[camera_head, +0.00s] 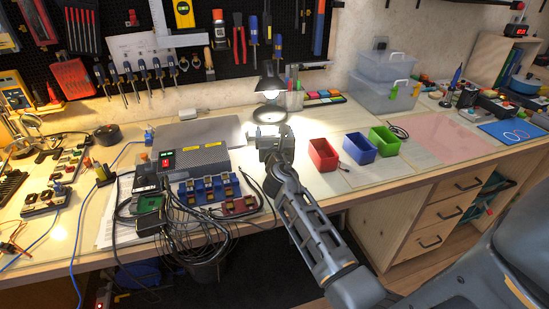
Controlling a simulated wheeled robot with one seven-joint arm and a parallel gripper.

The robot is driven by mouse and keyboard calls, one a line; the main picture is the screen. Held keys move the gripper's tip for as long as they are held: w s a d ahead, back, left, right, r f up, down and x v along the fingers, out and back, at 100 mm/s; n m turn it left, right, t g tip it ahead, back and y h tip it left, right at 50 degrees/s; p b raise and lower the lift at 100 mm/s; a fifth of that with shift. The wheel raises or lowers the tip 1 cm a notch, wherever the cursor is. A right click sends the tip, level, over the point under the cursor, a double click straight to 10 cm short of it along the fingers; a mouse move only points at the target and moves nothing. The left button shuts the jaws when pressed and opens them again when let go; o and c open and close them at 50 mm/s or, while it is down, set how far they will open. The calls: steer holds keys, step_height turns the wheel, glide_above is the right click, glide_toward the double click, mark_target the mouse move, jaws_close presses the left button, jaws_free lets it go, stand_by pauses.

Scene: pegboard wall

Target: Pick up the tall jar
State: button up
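I cannot make out a tall jar for certain. A small clear upright container (295,100) with thin tools or pens in it stands at the back of the bench, just right of the lamp, and may be it. My gripper (263,137) is over the middle of the bench, in the bright light in front of the lamp. It is left of and nearer than the container, apart from it in the picture. My gripper is small and seen from behind, so its fingers and anything between them are hidden.
A black desk lamp (270,88) stands close behind my gripper. Red (323,154), blue (360,147) and green (384,140) bins are to the right. A grey box (195,160) and cables crowd the left. A pink mat (436,138) looks bare. Tools hang on the pegboard (285,30).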

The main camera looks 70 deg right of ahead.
steer(key=c, duration=1.2)
steer(key=shift+c, duration=0.5)
steer(key=shift+r, duration=0.1)
